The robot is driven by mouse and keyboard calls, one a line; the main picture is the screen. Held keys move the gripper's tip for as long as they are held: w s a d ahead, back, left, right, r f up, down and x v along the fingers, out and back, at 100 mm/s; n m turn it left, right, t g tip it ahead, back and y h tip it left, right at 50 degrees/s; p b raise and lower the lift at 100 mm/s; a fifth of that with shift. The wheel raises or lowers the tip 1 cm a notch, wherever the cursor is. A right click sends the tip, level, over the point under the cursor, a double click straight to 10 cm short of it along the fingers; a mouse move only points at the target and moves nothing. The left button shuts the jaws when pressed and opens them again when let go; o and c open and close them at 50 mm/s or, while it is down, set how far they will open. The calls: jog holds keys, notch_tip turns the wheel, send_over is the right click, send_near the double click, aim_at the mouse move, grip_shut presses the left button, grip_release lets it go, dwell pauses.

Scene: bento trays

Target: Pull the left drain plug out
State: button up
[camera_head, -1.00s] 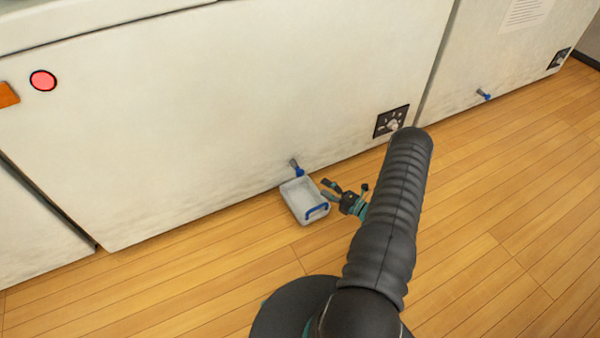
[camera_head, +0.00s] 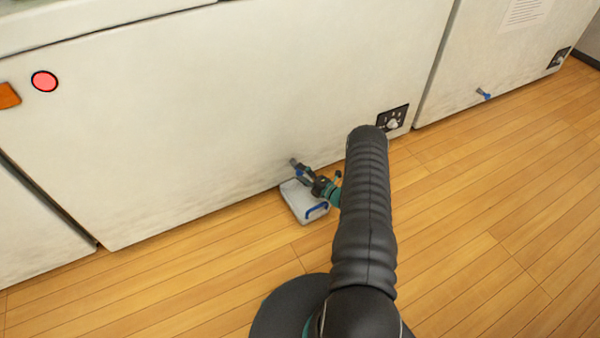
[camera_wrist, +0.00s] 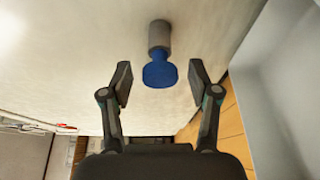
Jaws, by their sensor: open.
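The left drain plug is a blue knob on a short grey pipe low on the white cabinet front. In the wrist view the blue plug (camera_wrist: 160,71) shows whole, with the grey pipe (camera_wrist: 159,34) behind it. My gripper (camera_wrist: 160,84) is open, one finger on each side of the plug, with clear gaps and the plug a little beyond the fingertips. In the head view my gripper (camera_head: 306,174) is at the pipe, above the tray, and mostly covers the plug. A second blue plug (camera_head: 487,97) is on the right cabinet.
A grey tray (camera_head: 300,211) with a blue handle stands on the wooden floor below the left plug, against the cabinet (camera_head: 230,100). A black dial plate (camera_head: 392,119) is to the right. A red round light (camera_head: 44,81) is at upper left. The floor at right is clear.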

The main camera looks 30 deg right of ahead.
jog(key=shift+w+a, duration=0.2)
jog(key=shift+w, duration=0.25)
grip_shut()
jog(key=shift+s, duration=1.3)
grip_release()
jog(key=shift+d, duration=0.1)
jog(key=v, duration=1.2)
